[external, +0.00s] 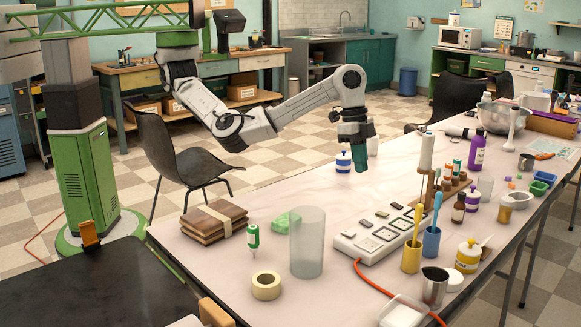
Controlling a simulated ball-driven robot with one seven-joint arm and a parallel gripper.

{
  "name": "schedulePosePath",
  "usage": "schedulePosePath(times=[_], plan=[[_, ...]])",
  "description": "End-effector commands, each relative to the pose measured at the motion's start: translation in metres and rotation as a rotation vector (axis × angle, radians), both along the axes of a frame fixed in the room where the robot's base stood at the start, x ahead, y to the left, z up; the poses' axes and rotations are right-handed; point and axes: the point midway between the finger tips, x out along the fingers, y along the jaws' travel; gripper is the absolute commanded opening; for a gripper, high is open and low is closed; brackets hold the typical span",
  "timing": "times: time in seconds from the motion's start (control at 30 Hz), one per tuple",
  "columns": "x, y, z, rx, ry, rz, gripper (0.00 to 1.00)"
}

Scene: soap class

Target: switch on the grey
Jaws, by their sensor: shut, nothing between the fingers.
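A white power strip (352,246) lies at a slant on the table, with several square switches or sockets along its top. The small parts are too small for me to tell a grey switch or its position. An orange-red cable (378,286) runs from its near end. My gripper (361,168) points down above the table, behind and to the left of the strip, apart from it. Its teal fingers are shut and empty.
A frosted cylinder (307,243) stands left of the strip. A yellow cup (411,258) and a blue cup (431,243) with brushes stand close on its right. A wooden bottle rack (452,188) stands behind.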

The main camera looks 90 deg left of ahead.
Motion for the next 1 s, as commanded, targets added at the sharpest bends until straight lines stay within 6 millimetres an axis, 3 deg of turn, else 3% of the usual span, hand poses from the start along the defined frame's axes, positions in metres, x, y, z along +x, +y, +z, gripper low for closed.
schedulePosePath(times=[0.6, 0.8, 1.0], plan=[[0.013, -0.015, -0.108, -0.001, 0.001, -0.001, 0.00], [0.012, -0.013, -0.127, -0.001, 0.001, 0.000, 0.00], [0.011, -0.012, -0.131, 0.001, -0.001, 0.000, 0.00]])
